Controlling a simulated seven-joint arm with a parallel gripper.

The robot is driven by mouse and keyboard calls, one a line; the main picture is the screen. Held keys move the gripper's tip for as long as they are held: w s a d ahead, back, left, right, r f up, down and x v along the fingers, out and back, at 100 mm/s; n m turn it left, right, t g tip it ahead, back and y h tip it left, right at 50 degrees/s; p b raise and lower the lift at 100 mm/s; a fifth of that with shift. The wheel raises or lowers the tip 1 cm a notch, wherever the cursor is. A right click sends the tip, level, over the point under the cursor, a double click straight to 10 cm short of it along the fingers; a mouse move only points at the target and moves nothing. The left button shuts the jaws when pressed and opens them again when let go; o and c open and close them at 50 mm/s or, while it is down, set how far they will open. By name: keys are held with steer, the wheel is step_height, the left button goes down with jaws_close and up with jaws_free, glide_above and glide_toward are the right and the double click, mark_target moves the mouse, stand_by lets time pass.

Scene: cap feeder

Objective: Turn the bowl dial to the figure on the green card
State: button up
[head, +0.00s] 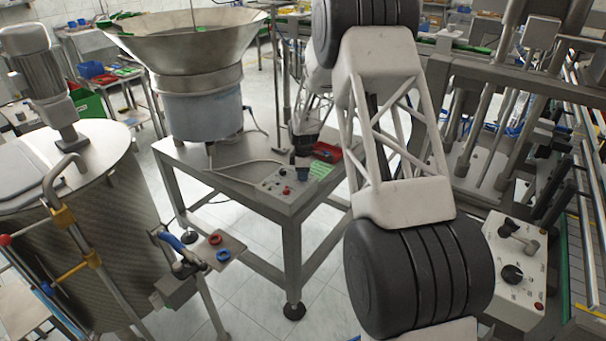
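The bowl feeder (190,95), a wide metal cone over a grey drum, stands on a metal table. A small control box (285,188) with red buttons is at the table's front right corner. The green card (321,169) lies at the right side of this box; its figure is too small to read. My gripper (302,166) points down at the back of the box, just left of the card. The bowl dial cannot be made out and may be hidden behind the gripper. Whether the fingers touch anything, or are open or shut, is too small to tell.
A red tray (327,152) lies behind the card. A cable (235,166) runs across the table to the box. Another panel (517,270) with a black knob is at the lower right. A large metal tank (90,220) stands at the left.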

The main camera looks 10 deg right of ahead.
steer(key=c, duration=0.5)
steer(key=shift+o, duration=0.2)
